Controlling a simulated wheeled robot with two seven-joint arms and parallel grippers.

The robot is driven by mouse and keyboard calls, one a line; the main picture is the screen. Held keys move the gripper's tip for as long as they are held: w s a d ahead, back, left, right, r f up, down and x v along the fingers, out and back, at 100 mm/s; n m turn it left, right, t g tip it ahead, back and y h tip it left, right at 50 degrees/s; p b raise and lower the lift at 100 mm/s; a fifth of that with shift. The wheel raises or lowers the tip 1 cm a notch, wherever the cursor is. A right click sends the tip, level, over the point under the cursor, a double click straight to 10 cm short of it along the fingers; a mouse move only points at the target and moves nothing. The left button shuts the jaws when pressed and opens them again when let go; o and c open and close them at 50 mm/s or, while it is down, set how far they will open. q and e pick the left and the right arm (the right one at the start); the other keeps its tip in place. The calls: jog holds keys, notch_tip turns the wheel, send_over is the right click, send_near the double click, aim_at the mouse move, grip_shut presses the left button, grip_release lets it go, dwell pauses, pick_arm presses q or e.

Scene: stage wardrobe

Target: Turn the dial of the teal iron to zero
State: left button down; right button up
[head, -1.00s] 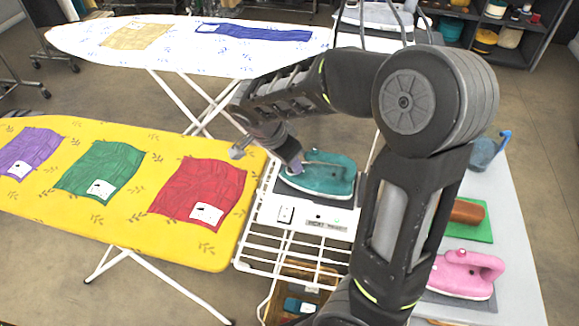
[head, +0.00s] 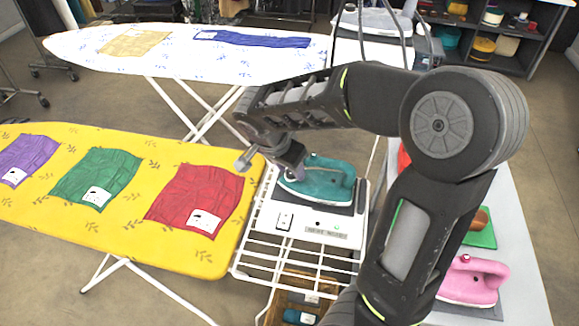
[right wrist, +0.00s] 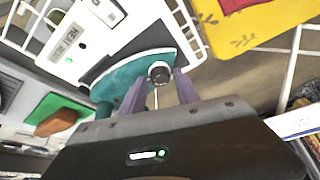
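The teal iron (head: 322,184) rests on a dark pad on the white rest at the right end of the yellow ironing board. In the right wrist view the teal iron (right wrist: 118,80) has its dark round dial (right wrist: 160,73) facing me. My right gripper (head: 297,172) is at the iron's left end. In the right wrist view the purple fingers of my right gripper (right wrist: 158,84) are apart, one on each side of the dial. I cannot tell whether they touch it. The dial's marks are too small to read. My left gripper is not in view.
The yellow board (head: 130,226) holds purple, green and red cloths. A white switch panel (head: 319,227) and wire rack (head: 290,262) lie in front of the iron. A pink iron (head: 472,280) stands on the table at right, partly behind my arm. A white ironing board (head: 170,62) stands behind.

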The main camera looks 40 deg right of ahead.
jog(key=shift+o, duration=1)
jog(key=shift+r, duration=0.1)
jog(key=v, duration=0.7)
jog(key=shift+a+r, duration=0.2)
jog(key=shift+r, duration=0.05)
jog(key=w+m+g+p, duration=0.1)
jog(key=m+p, duration=0.1)
jog(key=m, duration=0.2)
jog(key=w+m+g+y+p, duration=0.1)
jog(key=w+m+g+p, duration=0.1)
jog(key=m, duration=0.3)
jog(key=w+d+m+g+p, duration=0.1)
jog(key=m+p, duration=0.2)
jog(key=m, duration=0.1)
jog(key=shift+w+d+m+g, duration=0.1)
jog(key=shift+w+m+g, duration=0.05)
jog(key=shift+m+g, duration=0.15)
